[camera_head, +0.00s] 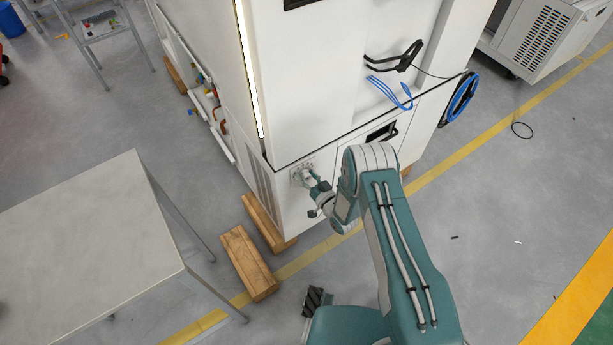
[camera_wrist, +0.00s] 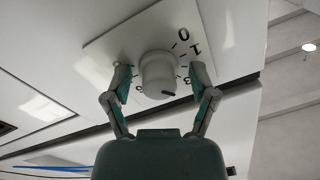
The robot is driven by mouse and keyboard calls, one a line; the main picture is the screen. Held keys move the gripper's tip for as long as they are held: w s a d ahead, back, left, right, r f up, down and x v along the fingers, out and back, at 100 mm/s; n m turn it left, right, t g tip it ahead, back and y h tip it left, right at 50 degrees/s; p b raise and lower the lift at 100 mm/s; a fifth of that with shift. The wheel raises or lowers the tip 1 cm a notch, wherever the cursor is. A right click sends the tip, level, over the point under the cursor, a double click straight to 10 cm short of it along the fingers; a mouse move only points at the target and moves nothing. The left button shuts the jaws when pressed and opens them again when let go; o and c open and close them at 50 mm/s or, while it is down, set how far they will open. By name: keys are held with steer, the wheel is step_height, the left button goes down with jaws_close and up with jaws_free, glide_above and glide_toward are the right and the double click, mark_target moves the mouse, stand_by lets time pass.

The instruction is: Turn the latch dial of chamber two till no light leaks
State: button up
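The latch dial (camera_wrist: 158,72) is a round pale knob on a light square plate (camera_wrist: 105,45) with dark numerals, including 0 and 1, around it. A dark mark on the knob is at its lower right in the wrist view. My gripper (camera_wrist: 159,70) is open, one finger on each side of the knob, with visible gaps to both. In the head view, my gripper (camera_head: 315,190) is at the plate (camera_head: 298,174) low on the white chamber (camera_head: 310,90); the knob is hard to make out there. A bright strip of light (camera_head: 247,60) shows along the chamber's vertical edge.
A grey table (camera_head: 90,235) stands at the left, and wooden blocks (camera_head: 247,262) lie on the floor near the chamber corner. Floor right of my arm is mostly clear.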

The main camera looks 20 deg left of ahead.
steer(key=v, duration=1.2)
